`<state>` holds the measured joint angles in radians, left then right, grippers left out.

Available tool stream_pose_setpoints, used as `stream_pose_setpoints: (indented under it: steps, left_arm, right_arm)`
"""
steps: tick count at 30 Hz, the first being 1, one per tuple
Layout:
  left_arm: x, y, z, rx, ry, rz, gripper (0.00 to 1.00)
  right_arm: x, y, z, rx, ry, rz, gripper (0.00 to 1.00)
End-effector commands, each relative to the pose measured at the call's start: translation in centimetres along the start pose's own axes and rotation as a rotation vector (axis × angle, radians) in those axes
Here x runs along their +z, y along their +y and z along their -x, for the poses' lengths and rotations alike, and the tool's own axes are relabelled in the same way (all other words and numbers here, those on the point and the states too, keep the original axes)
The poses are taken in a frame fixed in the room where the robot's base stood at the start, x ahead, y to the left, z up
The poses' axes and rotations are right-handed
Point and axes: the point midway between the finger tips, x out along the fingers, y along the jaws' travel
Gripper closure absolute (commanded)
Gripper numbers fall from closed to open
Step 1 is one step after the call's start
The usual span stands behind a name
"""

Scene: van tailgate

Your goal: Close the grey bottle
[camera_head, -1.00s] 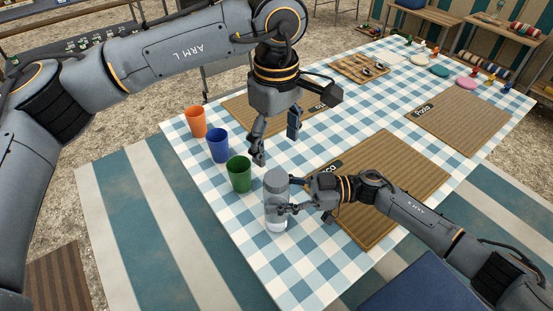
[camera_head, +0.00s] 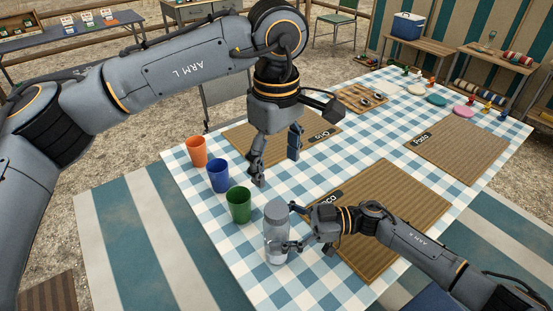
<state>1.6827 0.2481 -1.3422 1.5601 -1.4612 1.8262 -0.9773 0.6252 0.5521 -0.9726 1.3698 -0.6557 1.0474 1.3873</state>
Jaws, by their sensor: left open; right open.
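The grey bottle (camera_head: 276,236) stands upright at the near-left edge of the table. Its body is see-through, and a grey top piece sits at its upper end; how tightly it sits I cannot tell. My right gripper (camera_head: 291,227) is open at the bottle's right side, its fingers beside or touching the bottle; the exact gap is unclear. My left gripper (camera_head: 276,168) is open and empty, pointing down above the table behind the bottle.
A green cup (camera_head: 238,205), a blue cup (camera_head: 218,176) and an orange cup (camera_head: 196,151) line the table's left edge. Ribbed brown mats (camera_head: 395,215) lie right of the bottle and farther back. Coloured plates (camera_head: 464,112) and small figures stand at the far end.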

Motion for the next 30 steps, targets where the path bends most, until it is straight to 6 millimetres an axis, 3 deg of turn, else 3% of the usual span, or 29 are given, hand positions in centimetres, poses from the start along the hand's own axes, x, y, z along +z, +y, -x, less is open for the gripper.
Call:
stream_pose_setpoints:
  steps: [5,18,24,30]
  left_arm:
    - [0.0,0.0,0.0,0.0,0.0,0.0,0.27]
    - [0.0,0.0,0.0,0.0,0.0,0.0,0.27]
    - [0.0,0.0,0.0,0.0,0.0,0.0,0.27]
    - [0.0,0.0,0.0,0.0,0.0,0.0,0.27]
  right_arm:
    - [0.1,0.1,1.4,0.004,-0.002,-0.001,0.2]
    - [0.1,0.1,10.1,0.003,-0.002,-0.001,0.2]
    - [0.0,0.1,11.8,0.001,-0.001,0.001,0.2]
    - [0.0,0.0,12.1,0.0,0.0,0.001,0.2]
